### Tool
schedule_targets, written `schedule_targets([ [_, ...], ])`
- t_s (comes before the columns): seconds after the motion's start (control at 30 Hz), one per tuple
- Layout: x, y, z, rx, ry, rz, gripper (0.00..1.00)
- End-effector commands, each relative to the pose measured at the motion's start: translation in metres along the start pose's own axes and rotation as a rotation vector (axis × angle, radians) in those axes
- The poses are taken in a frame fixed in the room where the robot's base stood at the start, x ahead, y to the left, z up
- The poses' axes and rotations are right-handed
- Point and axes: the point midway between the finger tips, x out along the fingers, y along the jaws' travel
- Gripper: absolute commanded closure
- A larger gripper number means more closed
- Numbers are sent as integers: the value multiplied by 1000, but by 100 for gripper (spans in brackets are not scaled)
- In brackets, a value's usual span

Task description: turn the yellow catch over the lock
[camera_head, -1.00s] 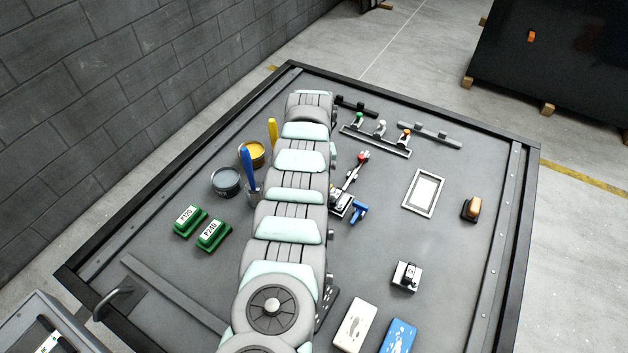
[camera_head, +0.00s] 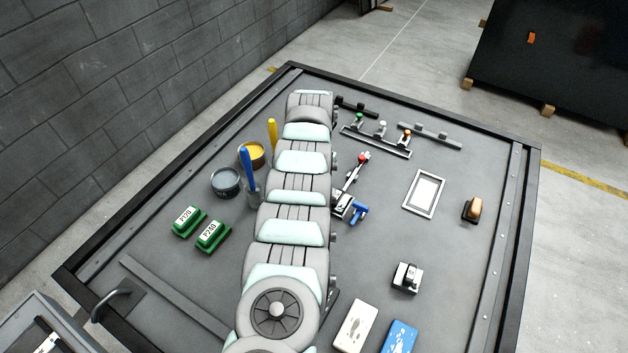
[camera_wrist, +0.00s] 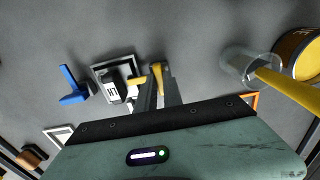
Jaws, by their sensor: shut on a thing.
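The yellow catch (camera_wrist: 137,80) shows in the wrist view as a short yellow arm, beside the right side of the lock. The lock (camera_wrist: 112,88) is a dark and white block with a marked label, set in a pale frame. My gripper (camera_wrist: 158,70) is just right of the lock, with yellow between its fingertips. It is shut on the catch; the fingers hide part of the grip. In the head view my arm covers the gripper and the catch, and only part of the lock (camera_head: 343,205) shows at the arm's right edge.
Left of my arm stand a yellow paint tin (camera_head: 251,154), a grey tin (camera_head: 226,182) and a clear cup (camera_wrist: 238,64) with brushes. Green blocks (camera_head: 212,237) lie at left. Bench space around the white frame (camera_head: 424,193) is clear.

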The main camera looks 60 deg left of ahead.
Motion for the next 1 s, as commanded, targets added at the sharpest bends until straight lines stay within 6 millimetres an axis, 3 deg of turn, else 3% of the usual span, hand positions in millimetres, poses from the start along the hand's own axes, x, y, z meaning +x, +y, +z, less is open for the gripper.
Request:
schedule_targets([
  [0.47, 0, 0, 0, 17, 0, 0, 100],
  [0.5, 0, 0, 0, 17, 0, 0, 88],
  [0.77, 0, 0, 0, 16, 0, 0, 67],
  [1.0, 0, 0, 0, 16, 0, 0, 67],
])
